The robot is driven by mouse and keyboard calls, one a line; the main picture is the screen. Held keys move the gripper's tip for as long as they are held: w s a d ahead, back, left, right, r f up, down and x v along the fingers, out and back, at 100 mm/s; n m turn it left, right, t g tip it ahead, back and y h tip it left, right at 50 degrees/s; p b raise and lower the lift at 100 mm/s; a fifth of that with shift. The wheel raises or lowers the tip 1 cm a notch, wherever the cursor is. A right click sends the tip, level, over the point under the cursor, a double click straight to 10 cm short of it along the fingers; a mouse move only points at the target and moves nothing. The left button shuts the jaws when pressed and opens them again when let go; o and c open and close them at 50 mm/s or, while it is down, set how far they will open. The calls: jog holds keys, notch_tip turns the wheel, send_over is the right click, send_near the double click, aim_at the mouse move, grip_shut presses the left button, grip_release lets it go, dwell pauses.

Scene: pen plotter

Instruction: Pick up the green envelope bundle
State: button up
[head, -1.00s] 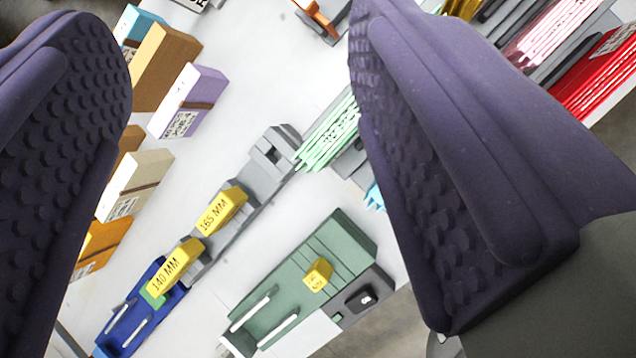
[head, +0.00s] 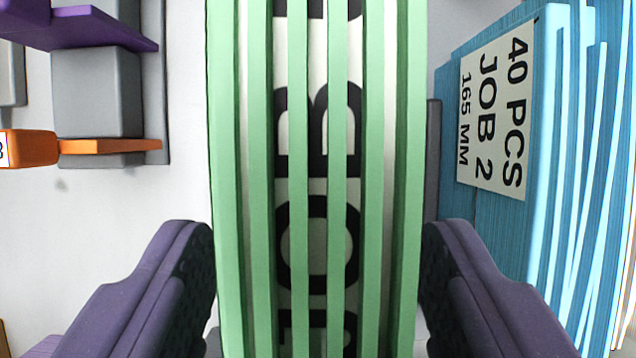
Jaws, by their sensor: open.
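The green envelope bundle (head: 259,150) fills the middle of the head view from top to bottom. It shows as several upright light green edges with a white label in large black letters behind them, partly covered. My gripper (head: 317,290) is open, with one purple finger on each side of the bundle's lower part. The left finger is very close to the bundle's left edge and the right finger is close to its right edge. I cannot tell whether either finger touches it. The bundle's far and near ends are cut off by the frame.
A blue envelope bundle (head: 470,215) labelled "40 PCS JOB 2 165 MM" stands close on the right, beside my right finger. A grey block (head: 97,92) with a purple piece (head: 85,28) and an orange piece (head: 30,148) stands at upper left.

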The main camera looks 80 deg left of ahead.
jog(key=shift+d+f, duration=0.25)
jog(key=shift+f, duration=0.4)
jog(key=shift+r, duration=0.1)
